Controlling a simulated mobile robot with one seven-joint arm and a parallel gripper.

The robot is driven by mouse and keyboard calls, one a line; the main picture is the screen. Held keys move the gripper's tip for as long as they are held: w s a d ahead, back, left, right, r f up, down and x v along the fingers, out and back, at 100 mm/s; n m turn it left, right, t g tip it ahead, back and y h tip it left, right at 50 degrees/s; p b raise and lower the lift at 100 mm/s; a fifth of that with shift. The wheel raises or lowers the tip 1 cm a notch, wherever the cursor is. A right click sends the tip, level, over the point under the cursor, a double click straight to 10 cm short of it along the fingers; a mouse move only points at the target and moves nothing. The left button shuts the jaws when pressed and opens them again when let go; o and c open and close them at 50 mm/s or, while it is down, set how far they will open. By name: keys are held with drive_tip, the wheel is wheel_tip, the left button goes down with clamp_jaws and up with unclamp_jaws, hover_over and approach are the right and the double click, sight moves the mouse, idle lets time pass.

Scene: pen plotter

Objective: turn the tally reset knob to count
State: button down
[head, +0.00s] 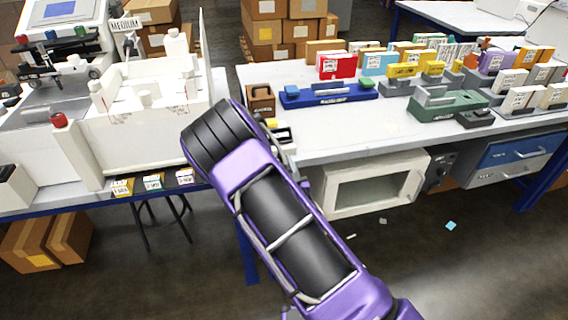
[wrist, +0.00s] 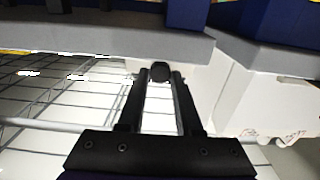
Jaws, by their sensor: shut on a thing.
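In the wrist view, a small dark round knob (wrist: 160,71) sits between the tips of my gripper (wrist: 161,77). The two dark fingers reach forward on either side of it, and my gripper is shut on it. I cannot read any mark or pointer on the knob, so its setting cannot be told. In the head view my purple and black arm covers the place, and neither the fingertips nor the knob can be made out.
A grey ledge (wrist: 110,40) runs just above the knob, and a white box (wrist: 245,100) stands close on the right. In the head view, a white cabinet (head: 325,205) hangs below the right bench (head: 360,140). A white machine (head: 140,130) stands left of my arm.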

drive_tip(key=shift+n, duration=1.3)
drive_tip(key=c, duration=0.9)
unclamp_jaws()
drive_tip(key=shift+o, duration=0.2)
drive_tip(key=shift+s, duration=0.15)
drive_tip(key=p+v, duration=0.1)
drive_tip(key=v, duration=1.6)
drive_tip(key=shift+s+r, duration=0.1)
